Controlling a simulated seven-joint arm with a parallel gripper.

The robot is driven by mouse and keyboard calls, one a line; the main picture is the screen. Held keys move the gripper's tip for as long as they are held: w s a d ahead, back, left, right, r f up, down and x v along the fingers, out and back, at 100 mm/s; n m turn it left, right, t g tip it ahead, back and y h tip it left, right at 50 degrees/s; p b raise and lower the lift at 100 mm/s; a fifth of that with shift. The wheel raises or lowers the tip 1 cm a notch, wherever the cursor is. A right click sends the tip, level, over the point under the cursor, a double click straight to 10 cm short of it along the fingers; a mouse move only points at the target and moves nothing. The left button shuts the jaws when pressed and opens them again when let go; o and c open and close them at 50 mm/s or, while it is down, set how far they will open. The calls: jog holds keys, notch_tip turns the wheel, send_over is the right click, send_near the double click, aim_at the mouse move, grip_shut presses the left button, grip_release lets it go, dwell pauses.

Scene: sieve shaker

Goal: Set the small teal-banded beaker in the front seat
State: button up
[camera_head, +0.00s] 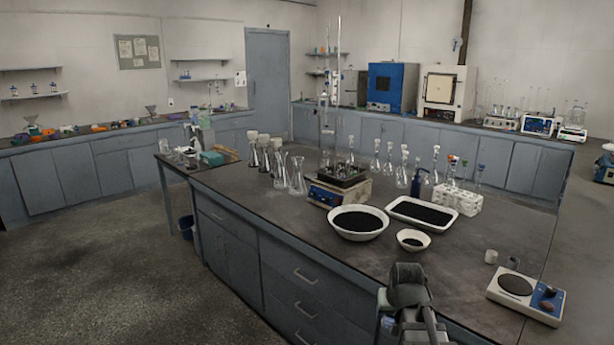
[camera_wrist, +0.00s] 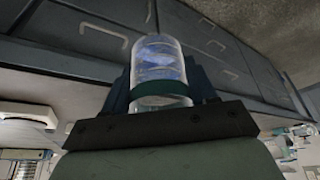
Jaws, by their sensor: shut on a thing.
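The small clear beaker with a teal band (camera_wrist: 160,72) is in my gripper (camera_wrist: 162,88) in the wrist view, with blue showing through its glass. The two dark fingers press on its sides. In the head view my arm end is at the bottom, over the bench's front edge, and a small pale-blue patch beside it seems to be the beaker (camera_head: 388,323). The shaker (camera_head: 338,191), with a blue front and a dark top platform (camera_head: 343,175), stands on the bench farther back and left, well apart from my gripper. Its seats are too small to tell apart.
A white bowl (camera_head: 358,236), a white tray (camera_head: 431,225) and a small bowl (camera_head: 413,249) of dark grains lie between my gripper and the shaker. Flasks (camera_head: 297,185) stand left of the shaker. A hotplate (camera_head: 526,297) and a small white cup (camera_head: 491,257) are at right.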

jog(key=a+n, duration=0.1)
jog(key=a, duration=0.5)
jog(key=shift+w, duration=0.15)
jog(key=s+d+r+m+g+h, duration=0.1)
jog(key=s+d+m, duration=0.2)
jog(key=d, duration=1.8)
jog(key=s+d+r+m+h, duration=0.1)
jog(key=s+d+m, duration=0.3)
jog(key=d, duration=1.8)
jog(key=s+d+r+m+g+h, duration=0.1)
jog(key=s+d+r+m, duration=0.15)
jog(key=d, duration=1.85)
jog(key=w+d+m, duration=0.3)
jog(key=d+m, duration=0.1)
jog(key=d, duration=0.7)
jog(key=shift+g+h, duration=0.3)
jog(key=shift+h, duration=0.1)
jog(key=shift+w+a+f, duration=0.1)
jog(key=shift+a+f, duration=0.05)
jog(key=shift+f, duration=4.4)
jog(key=shift+f, duration=0.15)
